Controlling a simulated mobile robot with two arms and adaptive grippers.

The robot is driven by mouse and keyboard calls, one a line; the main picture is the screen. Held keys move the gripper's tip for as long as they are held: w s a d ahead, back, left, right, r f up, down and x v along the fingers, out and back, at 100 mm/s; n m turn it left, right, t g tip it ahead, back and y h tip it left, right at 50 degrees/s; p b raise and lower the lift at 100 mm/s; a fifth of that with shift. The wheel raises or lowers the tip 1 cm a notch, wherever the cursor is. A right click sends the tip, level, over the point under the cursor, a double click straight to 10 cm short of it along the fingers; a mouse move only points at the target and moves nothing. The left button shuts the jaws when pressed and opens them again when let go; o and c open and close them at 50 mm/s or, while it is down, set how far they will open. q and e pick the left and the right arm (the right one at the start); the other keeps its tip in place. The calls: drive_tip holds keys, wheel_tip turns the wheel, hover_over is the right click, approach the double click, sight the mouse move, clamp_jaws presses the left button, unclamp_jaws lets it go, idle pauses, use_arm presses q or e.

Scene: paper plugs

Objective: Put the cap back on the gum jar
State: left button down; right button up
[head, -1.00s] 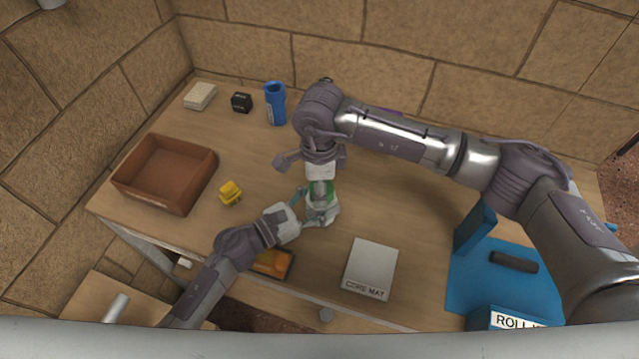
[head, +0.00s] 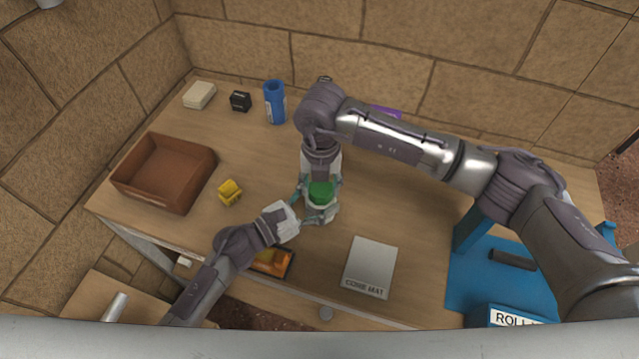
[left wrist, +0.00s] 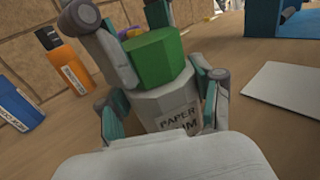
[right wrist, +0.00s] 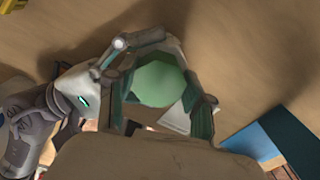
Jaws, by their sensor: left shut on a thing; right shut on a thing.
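The gum jar (head: 322,214) is pale, with a label partly reading "PAPER" in the left wrist view (left wrist: 178,117). It stands upright on the table, and my left gripper (head: 314,217) is shut around its body from the left. The green cap (head: 321,194) is at the jar's mouth; it also shows in the left wrist view (left wrist: 156,60) and the right wrist view (right wrist: 160,82). My right gripper (right wrist: 163,95) points down from above and is shut on the cap. The cap looks level and touching the jar's top, but whether it is seated I cannot tell.
A brown open box (head: 150,195) and a yellow object (head: 229,192) stand to the left. A white "CORE MAT" block (head: 371,265) lies front right of the jar. A blue stand (head: 475,265) is further right. A blue container (head: 275,104) stands behind.

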drive_tip(key=m, duration=0.8)
drive_tip(key=shift+s+d, duration=0.1)
drive_tip(key=m, duration=1)
drive_tip(key=shift+s, duration=0.15)
drive_tip(key=m, duration=0.2)
drive_tip(key=shift+s+a+m, duration=0.15)
drive_tip(key=shift+a+m, duration=0.05)
drive_tip(key=shift+m, duration=0.9)
drive_tip(key=shift+d+m, duration=0.2)
drive_tip(key=shift+m, duration=0.4)
drive_tip(key=o, duration=0.9)
